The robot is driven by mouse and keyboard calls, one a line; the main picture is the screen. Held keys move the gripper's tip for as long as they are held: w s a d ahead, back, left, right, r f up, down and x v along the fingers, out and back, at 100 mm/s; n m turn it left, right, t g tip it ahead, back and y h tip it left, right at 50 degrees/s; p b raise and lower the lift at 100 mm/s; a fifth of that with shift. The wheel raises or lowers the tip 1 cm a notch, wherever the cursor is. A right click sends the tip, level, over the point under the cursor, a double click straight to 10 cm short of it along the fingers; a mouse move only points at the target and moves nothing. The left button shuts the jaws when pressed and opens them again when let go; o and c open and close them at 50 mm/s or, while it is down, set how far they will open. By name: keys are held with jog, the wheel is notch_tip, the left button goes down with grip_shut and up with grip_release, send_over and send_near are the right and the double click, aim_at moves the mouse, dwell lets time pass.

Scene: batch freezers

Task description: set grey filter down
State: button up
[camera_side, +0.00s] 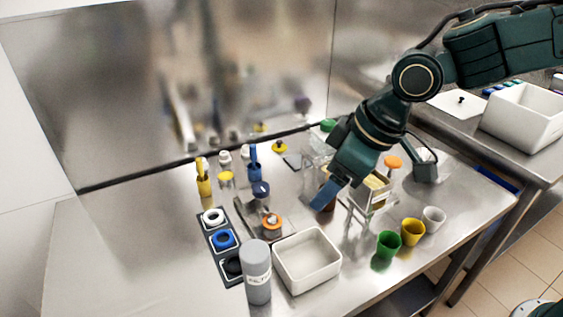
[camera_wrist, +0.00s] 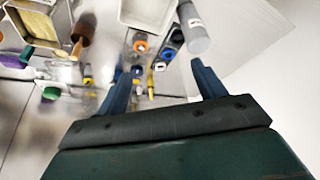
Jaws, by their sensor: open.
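The grey filter (camera_side: 257,272) is a grey cylinder with a pale label band. It stands upright on the steel table, at the left of the white bin and by the near end of the dark ring tray. In the wrist view the grey filter (camera_wrist: 196,33) shows at the top, beyond the right finger. My gripper (camera_side: 325,197) is up and to the right of it, above the table behind the bin, clearly apart from the filter. In the wrist view my gripper (camera_wrist: 163,66) has its two blue fingers spread, with nothing held between them.
The white bin (camera_side: 307,286) looks empty. The dark tray (camera_side: 207,229) holds white, blue and black rings. Green (camera_side: 388,244), yellow (camera_side: 412,232) and white (camera_side: 433,218) cups stand at the right. Bottles and small tools crowd the back. The table's left side is clear.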

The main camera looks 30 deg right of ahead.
jog(key=s+d+r+m+h, duration=0.1)
jog(key=s+d+r+m, duration=0.1)
jog(key=s+d, duration=0.7)
jog(key=s+d+r+m+t+h, duration=0.1)
jog(key=s+d+r+m, duration=0.2)
jog(key=s+d, duration=0.6)
jog(key=d+m, duration=0.2)
jog(key=d, duration=0.2)
jog(key=shift+s+d+t+h, duration=0.15)
jog(key=shift+d+t+h, duration=0.15)
jog(key=shift+d, duration=0.1)
